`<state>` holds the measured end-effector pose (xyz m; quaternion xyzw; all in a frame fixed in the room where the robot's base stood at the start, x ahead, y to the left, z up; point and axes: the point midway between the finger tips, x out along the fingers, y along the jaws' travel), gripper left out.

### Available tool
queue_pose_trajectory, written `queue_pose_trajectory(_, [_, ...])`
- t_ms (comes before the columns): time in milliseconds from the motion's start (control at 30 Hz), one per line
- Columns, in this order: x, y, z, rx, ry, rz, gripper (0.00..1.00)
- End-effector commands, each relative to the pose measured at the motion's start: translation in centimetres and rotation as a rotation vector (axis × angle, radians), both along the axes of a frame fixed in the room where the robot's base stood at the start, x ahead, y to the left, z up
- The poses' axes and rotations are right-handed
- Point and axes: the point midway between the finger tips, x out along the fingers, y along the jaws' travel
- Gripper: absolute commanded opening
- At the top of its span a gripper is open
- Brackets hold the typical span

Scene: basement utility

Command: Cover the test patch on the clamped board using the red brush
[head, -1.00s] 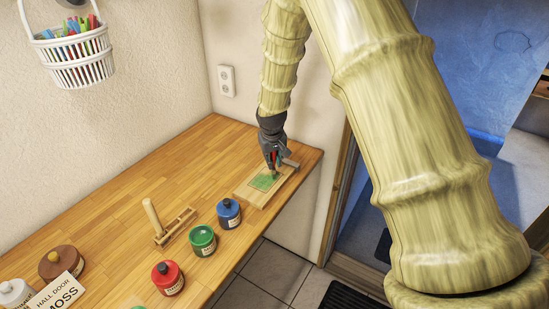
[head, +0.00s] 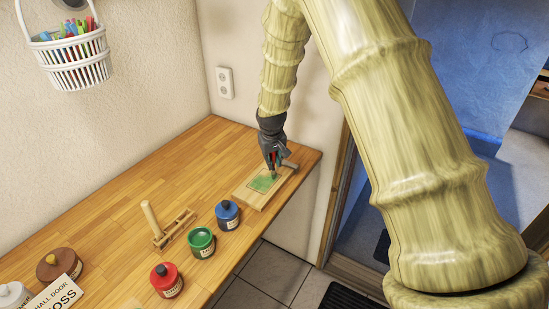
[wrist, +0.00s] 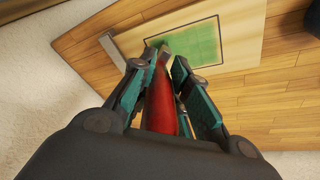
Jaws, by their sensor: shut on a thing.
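My gripper (head: 273,161) is shut on the red brush (wrist: 161,105), which points down at the board. The brush tip is over or on the left end of the patch in the wrist view; contact is hard to tell. The clamped board (head: 247,196) lies at the far right end of the bench and also shows in the wrist view (wrist: 243,35). Its dark-outlined test patch (head: 262,184) is mostly green; the patch shows in the wrist view too (wrist: 197,44), partly hidden by the brush and fingers. A grey clamp (head: 290,164) sits at the board's far end.
On the wooden bench (head: 130,195) stand an open green jar (head: 201,242), a capped blue jar (head: 228,215) and a capped red jar (head: 166,280). A wooden rack (head: 176,229), a brown pot (head: 58,263) and a "HALL DOOR MOSS" card (head: 56,296) are left of them.

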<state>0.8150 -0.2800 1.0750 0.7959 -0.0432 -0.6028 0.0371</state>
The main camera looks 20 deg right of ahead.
Motion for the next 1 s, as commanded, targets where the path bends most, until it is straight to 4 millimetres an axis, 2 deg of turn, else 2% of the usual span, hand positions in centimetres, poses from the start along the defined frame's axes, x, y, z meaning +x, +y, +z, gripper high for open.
queue_pose_trajectory(267, [-0.7,0.7,-0.2,0.001,0.002,0.000,0.00])
queue_pose_trajectory(800, [0.8,-1.2,-0.1,0.000,0.001,-0.001,0.00])
queue_pose_trajectory(1000, [0.7,-1.0,0.0,0.000,0.002,0.000,0.00])
